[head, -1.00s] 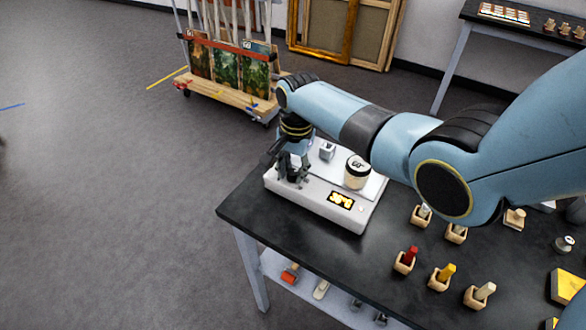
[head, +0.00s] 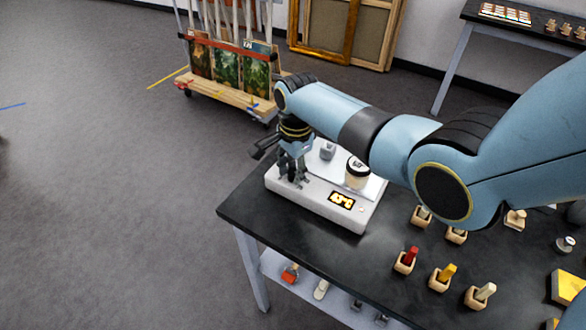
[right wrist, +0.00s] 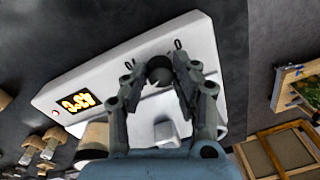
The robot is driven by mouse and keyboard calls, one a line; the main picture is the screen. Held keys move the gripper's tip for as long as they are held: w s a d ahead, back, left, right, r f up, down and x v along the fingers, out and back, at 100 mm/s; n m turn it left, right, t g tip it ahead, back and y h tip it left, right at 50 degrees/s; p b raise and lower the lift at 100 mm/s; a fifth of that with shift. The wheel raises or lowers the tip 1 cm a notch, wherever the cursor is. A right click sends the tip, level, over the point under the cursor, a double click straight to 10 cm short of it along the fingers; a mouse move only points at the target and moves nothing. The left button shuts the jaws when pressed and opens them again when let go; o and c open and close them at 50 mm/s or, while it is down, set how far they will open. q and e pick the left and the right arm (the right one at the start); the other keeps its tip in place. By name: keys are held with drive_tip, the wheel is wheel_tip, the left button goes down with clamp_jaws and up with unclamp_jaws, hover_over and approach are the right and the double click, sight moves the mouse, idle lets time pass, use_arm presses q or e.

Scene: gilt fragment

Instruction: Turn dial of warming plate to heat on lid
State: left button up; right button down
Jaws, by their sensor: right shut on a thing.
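The white warming plate (head: 318,205) stands at the left end of the black table, with a lit yellow display (head: 341,201) on its front. Its dark round dial (right wrist: 159,69) shows in the right wrist view. My right gripper (head: 292,180) reaches down over the plate's left end and is shut on the dial, one finger on each side; it also shows in the right wrist view (right wrist: 155,82). In the head view the gripper hides the dial. My left gripper is out of view.
A small grey block (head: 328,150) sits on the plate behind the gripper. Several wooden holders with coloured pieces, including a red one (head: 411,254), stand on the table (head: 300,238) to the right. A cart with paintings (head: 228,66) stands behind on the floor.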

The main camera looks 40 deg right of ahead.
drive_tip(key=c, duration=1)
unclamp_jaws()
drive_tip(key=shift+c, duration=0.2)
drive_tip(key=shift+r, duration=0.2)
wheel_tip(320, 180, up, 12)
drive_tip(key=shift+s+f, duration=0.2)
drive_tip(key=shift+s, duration=0.2)
